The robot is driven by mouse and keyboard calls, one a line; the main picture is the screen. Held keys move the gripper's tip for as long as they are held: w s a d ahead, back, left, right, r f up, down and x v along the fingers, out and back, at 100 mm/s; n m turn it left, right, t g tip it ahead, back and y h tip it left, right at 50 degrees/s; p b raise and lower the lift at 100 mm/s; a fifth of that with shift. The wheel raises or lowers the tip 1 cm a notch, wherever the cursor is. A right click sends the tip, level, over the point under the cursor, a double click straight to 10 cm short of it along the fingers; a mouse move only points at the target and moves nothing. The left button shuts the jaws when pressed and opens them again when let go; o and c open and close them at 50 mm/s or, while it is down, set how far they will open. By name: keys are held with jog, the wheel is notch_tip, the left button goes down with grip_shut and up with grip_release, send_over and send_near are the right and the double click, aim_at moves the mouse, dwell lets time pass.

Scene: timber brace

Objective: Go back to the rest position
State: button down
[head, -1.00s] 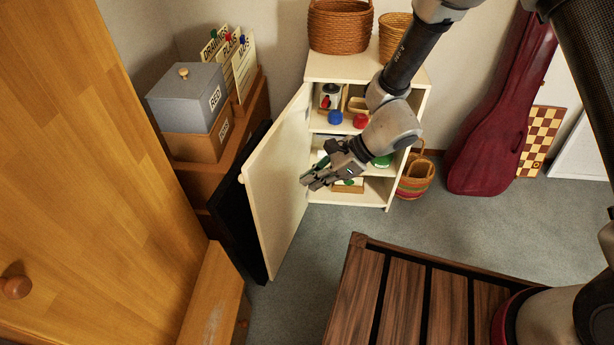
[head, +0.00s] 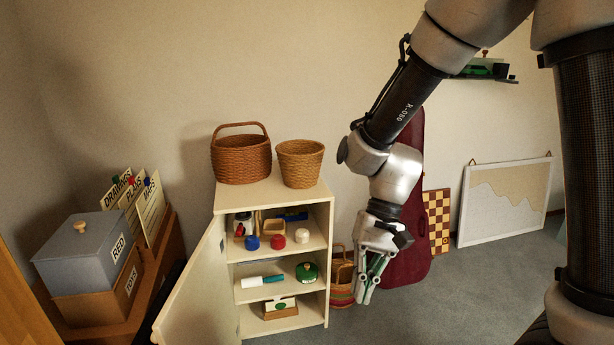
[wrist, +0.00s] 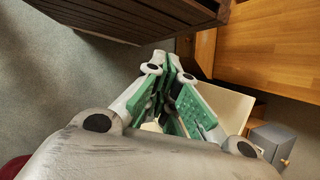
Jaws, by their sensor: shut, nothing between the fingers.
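My gripper (head: 369,282) hangs pointing down to the right of the open cabinet (head: 322,190) in the head view, in front of a striped basket and a dark red instrument case. In the wrist view its green-padded fingers (wrist: 172,62) come together at their tips, with nothing seen between them. My arm reaches down from the upper right of the head view.
The cabinet's door (head: 192,290) stands open to the left. Its shelves hold several small items, and two baskets (head: 240,155) sit on top. A grey box (head: 88,250) is at left. The striped basket (head: 341,285), red case (head: 412,258) and a white-framed board (head: 505,205) stand at right.

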jog(key=s+d+r+t+h, duration=0.1)
jog(key=d+r+t, duration=0.3)
jog(key=d+r, duration=0.5)
jog(key=s+d+r+t+h, duration=0.2)
jog(key=d+r, duration=0.7)
jog(key=d, duration=0.8)
jog(key=s+t, duration=0.1)
jog(key=t, duration=0.1)
jog(key=shift+s+r+t, duration=0.2)
jog(key=shift+r+t, duration=0.05)
jog(key=shift+t, duration=0.15)
